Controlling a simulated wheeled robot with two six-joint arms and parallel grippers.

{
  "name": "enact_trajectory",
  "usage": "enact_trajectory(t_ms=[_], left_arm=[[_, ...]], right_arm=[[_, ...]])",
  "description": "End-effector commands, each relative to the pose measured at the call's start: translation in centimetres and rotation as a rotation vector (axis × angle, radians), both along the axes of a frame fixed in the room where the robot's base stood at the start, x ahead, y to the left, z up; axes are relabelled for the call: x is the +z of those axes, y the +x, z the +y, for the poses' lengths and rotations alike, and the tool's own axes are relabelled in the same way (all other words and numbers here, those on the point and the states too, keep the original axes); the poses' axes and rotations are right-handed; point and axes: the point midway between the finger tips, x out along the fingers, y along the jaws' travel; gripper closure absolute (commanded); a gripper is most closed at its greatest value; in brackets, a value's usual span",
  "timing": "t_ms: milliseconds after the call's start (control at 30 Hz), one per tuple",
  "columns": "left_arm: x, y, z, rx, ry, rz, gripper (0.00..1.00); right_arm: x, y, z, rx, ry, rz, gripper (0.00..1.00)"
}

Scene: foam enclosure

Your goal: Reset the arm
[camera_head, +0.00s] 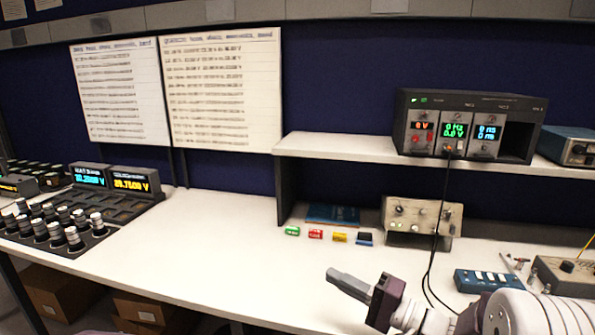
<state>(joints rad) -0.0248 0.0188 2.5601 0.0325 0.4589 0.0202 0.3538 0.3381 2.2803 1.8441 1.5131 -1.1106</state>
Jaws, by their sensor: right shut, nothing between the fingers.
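My right gripper (349,284) is in the lower middle of the head view, at the end of my white and purple right arm, which comes in from the lower right. Its grey fingers are together with nothing between them. It points left over the white bench top (200,235) and touches no object that I can see. My left gripper is not in the picture.
Small green (292,231), red (316,234), yellow (339,237) and blue (365,239) blocks lie under the shelf (330,148). A knob panel (57,232) stands left, an instrument rack (468,126) on the shelf. Black cables hang behind my right gripper. The bench middle is clear.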

Motion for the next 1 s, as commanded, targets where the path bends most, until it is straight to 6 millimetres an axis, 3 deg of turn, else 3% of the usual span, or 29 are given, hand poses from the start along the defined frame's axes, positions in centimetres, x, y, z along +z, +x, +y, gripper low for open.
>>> enact_trajectory(t_ms=[33,100,200,267,300,400,567,667,700,733,800,1000], left_arm=[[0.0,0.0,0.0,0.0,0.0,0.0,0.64],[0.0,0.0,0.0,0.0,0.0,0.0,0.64],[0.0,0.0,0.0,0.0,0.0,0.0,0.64],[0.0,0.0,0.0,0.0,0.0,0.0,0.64],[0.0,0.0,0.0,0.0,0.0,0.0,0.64],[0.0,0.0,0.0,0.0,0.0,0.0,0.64],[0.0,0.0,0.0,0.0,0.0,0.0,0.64],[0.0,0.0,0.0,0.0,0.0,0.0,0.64],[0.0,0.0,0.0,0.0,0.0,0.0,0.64],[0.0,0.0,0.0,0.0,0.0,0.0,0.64],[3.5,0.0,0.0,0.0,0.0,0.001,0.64],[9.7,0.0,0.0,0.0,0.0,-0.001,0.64]], right_arm=[[-1.1,-2.2,2.9,0.105,-0.058,0.039,1.0],[-3.8,-6.5,6.6,0.274,-0.181,0.125,1.0],[-9.1,-13.8,9.0,0.504,-0.435,0.27,1.0],[-12.6,-17.8,8.3,0.609,-0.623,0.348,1.0],[-14.8,-20.0,7.0,0.658,-0.757,0.39,1.0],[-18.9,-22.7,2.4,0.699,-1.063,0.451,1.0],[-22.2,-22.0,-4.8,0.612,-1.417,0.465,1.0],[-23.0,-20.0,-8.2,0.506,-1.566,0.444,1.0],[-23.0,-18.5,-9.1,0.428,-1.602,0.432,1.0],[-22.9,-17.6,-9.1,0.353,-1.588,0.451,1.0],[-19.4,-17.7,-9.1,0.335,-1.572,0.477,1.0],[-13.3,-17.8,-9.1,0.338,-1.572,0.478,1.0]])
